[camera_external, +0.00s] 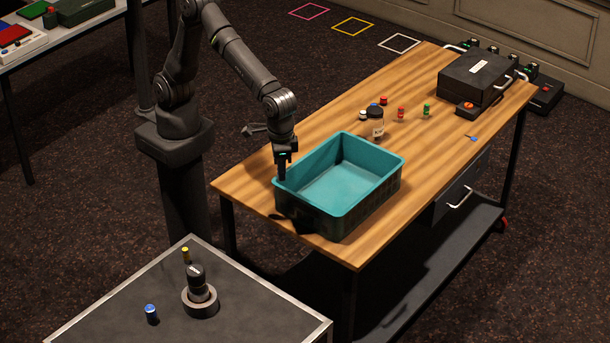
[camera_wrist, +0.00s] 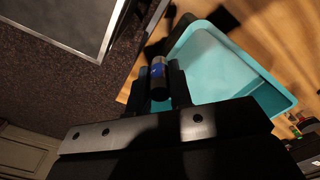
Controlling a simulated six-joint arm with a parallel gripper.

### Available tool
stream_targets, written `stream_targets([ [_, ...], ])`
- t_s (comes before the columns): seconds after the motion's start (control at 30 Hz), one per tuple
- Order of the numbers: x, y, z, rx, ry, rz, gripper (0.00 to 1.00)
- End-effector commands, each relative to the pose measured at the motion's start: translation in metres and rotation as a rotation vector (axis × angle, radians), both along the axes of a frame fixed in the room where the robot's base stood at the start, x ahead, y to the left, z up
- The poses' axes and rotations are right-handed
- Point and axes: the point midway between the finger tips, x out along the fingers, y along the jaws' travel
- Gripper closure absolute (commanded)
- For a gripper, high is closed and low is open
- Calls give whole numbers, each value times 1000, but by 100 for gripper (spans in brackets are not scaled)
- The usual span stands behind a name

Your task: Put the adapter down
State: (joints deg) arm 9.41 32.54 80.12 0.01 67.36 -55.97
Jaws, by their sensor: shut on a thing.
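The adapter (camera_wrist: 158,80) looks like a short dark cylinder with a blue band and a pale end in the wrist view. My gripper (camera_wrist: 166,84) is shut on it, with a dark finger on either side. In the external view my gripper (camera_external: 283,172) points down at the left corner of the teal bin (camera_external: 362,205), close to its rim. The adapter is too small and dark to make out there. Whether it is over the bin's inside or its rim, or touches anything, I cannot tell.
The bin stands empty on the wooden table (camera_external: 420,165). A jar (camera_external: 376,125) and several small capped vials stand behind it, with a black case (camera_external: 478,77) at the far end. A grey-topped table (camera_external: 105,300) in front holds a black cylinder in a ring (camera_external: 200,303) and two small cylinders.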

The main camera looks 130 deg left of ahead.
Motion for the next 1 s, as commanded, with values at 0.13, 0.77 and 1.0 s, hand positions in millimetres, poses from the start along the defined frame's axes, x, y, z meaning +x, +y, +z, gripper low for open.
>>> stream_targets([
  [0.13, -23, -66, 0, 0, -1, -85, 100],
  [0.77, -183, -275, -1, 0, -1, -410, 100],
  [1.0, -257, -323, -2, 1, -1, -522, 100],
])
